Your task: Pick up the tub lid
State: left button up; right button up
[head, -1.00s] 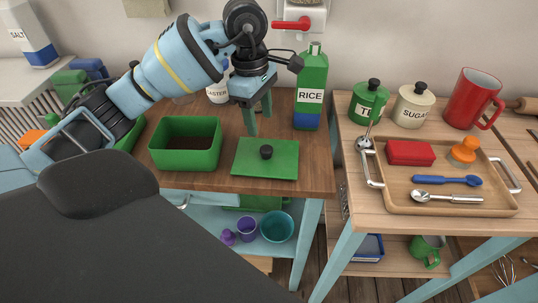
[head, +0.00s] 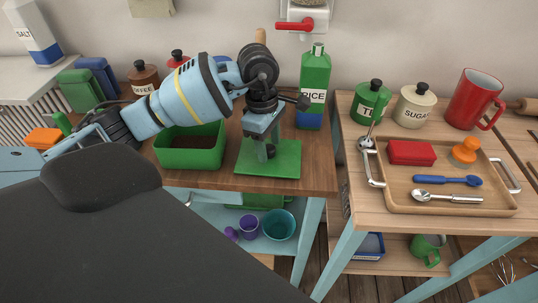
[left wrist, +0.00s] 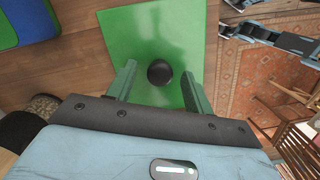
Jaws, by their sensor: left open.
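The tub lid (head: 285,165) is a flat green square with a round black knob, lying on the wooden worktop. It also shows in the left wrist view (left wrist: 150,35), its knob between my finger tips. My left gripper (head: 268,152) points down over the lid; in the left wrist view my left gripper (left wrist: 159,80) is open, with one green finger on each side of the knob and a gap to each. In the head view the fingers partly hide the knob. The green tub (head: 190,158) stands open just left of the lid, with dark contents.
The green rice carton (head: 312,85) stands close behind the lid, to the right. A wooden tray (head: 400,195) with a red box, an orange object and spoons is on the right table.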

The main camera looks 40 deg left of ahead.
pick_arm(q)
jog(key=c, duration=0.9)
grip_shut()
pick_arm(e)
jog(key=shift+s+f, duration=0.1)
jog(key=shift+s, duration=0.25)
pick_arm(q)
jog(key=shift+r, duration=0.15)
